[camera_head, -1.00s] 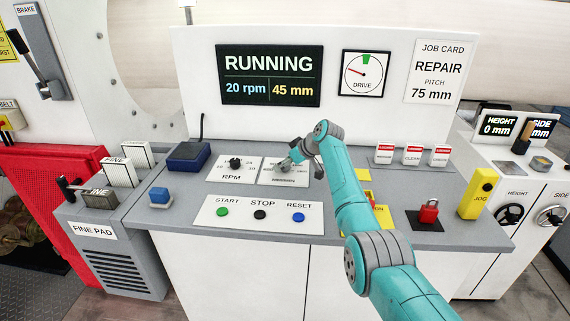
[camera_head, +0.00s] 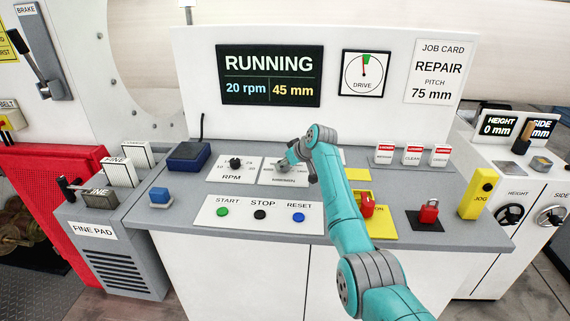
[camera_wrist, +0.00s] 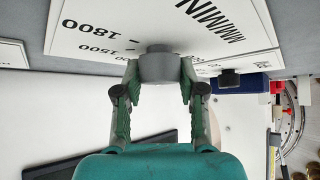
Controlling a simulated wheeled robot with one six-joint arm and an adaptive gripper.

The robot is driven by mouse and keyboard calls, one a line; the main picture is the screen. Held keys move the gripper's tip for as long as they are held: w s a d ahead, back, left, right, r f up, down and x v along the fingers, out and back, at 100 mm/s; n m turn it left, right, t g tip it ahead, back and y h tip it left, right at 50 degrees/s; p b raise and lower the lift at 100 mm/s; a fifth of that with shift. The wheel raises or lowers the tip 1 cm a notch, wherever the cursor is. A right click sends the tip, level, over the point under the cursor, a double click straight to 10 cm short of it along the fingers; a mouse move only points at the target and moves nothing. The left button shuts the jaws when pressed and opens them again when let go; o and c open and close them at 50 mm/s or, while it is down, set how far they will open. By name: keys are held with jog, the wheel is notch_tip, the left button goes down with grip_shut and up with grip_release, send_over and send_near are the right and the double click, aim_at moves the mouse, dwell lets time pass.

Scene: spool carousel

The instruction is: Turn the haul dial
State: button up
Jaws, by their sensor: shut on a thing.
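The haul dial is a short grey round knob (camera_wrist: 155,66) on a white scale plate (camera_wrist: 95,30) marked 1500 and 1800 in the wrist view. My gripper (camera_wrist: 156,80) has one finger on each side of the knob and is shut on it. In the head view my gripper (camera_head: 285,162) is over the haul plate (camera_head: 270,179), right of the RPM plate, and largely hides the knob. The knob's pointer and exact setting cannot be made out. The screen (camera_head: 270,76) reads RUNNING, 20 rpm and 45 mm. The DRIVE gauge (camera_head: 363,73) needle points up into the green.
The black RPM knob (camera_head: 235,163) is close on the left. The START (camera_head: 222,212), STOP (camera_head: 260,214) and RESET (camera_head: 298,216) buttons lie in front. A red knob (camera_head: 367,204) on a yellow plate is beside my arm. The job card (camera_head: 434,71) says REPAIR, pitch 75 mm.

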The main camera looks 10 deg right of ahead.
jog(key=m+h, duration=0.1)
jog(key=m, duration=0.1)
jog(key=shift+a+m+t+h, duration=0.1)
jog(key=shift+m+t+h, duration=0.2)
jog(key=shift+t+h, duration=0.1)
jog(key=shift+m+h, duration=1.4)
jog(key=shift+m, duration=0.4)
jog(key=shift+f, duration=0.1)
jog(key=o, duration=1.2)
jog(key=shift+c, duration=0.2)
jog(key=v, duration=1.2)
